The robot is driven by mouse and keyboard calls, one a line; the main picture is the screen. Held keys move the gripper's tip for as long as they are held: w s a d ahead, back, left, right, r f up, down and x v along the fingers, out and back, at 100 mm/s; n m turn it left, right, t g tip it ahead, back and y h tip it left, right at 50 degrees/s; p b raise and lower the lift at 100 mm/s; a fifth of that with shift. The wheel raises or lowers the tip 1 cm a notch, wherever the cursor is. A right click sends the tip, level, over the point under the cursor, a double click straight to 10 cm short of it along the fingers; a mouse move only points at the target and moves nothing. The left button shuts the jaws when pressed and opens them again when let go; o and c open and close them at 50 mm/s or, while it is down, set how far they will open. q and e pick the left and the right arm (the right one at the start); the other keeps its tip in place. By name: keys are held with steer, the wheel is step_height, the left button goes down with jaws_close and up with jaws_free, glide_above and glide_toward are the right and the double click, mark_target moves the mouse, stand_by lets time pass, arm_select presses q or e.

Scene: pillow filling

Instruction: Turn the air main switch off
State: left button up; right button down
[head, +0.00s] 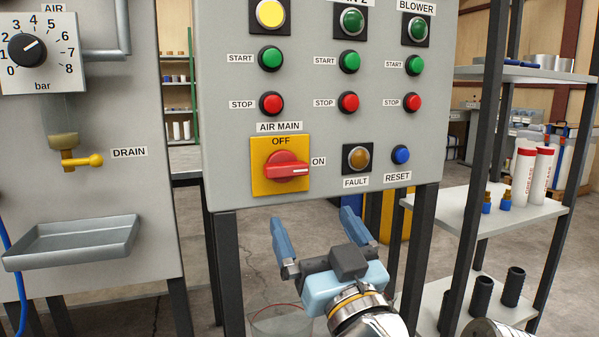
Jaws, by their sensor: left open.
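The air main switch (286,169) is a red rotary knob on a yellow plate (262,184), low on the grey control panel. Its handle points right, at the ON label (318,161); OFF is printed above the knob. My left gripper (318,230) is below the panel's bottom edge, under and slightly right of the switch. Its two blue fingers are spread wide, with nothing between them, and it does not touch the switch. My right gripper is not in view.
Right of the switch are the fault lamp (358,158) and blue reset button (401,155); start and stop buttons sit above. At left are the drain valve (84,160) and a grey tray (75,242). A shelf rack (486,208) with grease tubes stands at right.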

mark_target(289, 172)
arm_select(q)
steer(key=p+x, duration=0.1)
steer(key=x, duration=1.2)
steer(key=shift+p, duration=0.35)
steer(key=c, duration=0.8)
